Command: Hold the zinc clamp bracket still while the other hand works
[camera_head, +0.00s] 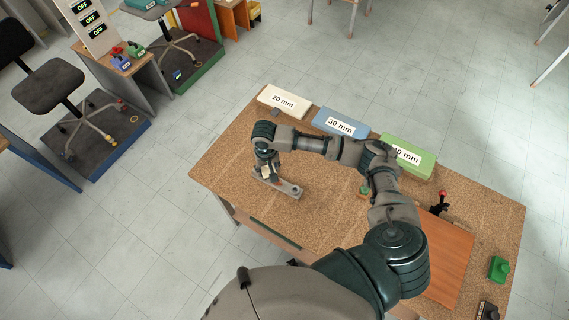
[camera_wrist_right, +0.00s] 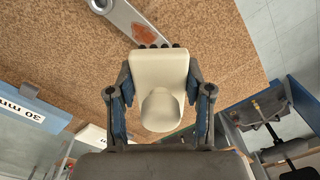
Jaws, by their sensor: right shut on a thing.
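The zinc clamp bracket (camera_head: 289,188) is a flat grey bar with a round hole at one end. It lies on the cork-topped bench (camera_head: 325,205). In the right wrist view the bracket (camera_wrist_right: 119,14) shows at the top, with an orange-brown patch. My right gripper (camera_head: 267,170) is over the bracket's left end. In its wrist view the right gripper (camera_wrist_right: 160,100) is shut on a cream tool (camera_wrist_right: 158,68) with a knob and a dark, bristle-like edge. That edge is close to the bracket; I cannot tell if they touch. My left gripper is not in view.
White (camera_head: 283,102), blue (camera_head: 340,124) and green (camera_head: 411,158) labelled blocks line the bench's back edge. An orange-brown board (camera_head: 450,255), a red-topped lever (camera_head: 440,205) and a green block (camera_head: 498,269) are on the right. Bare cork lies left of the bracket.

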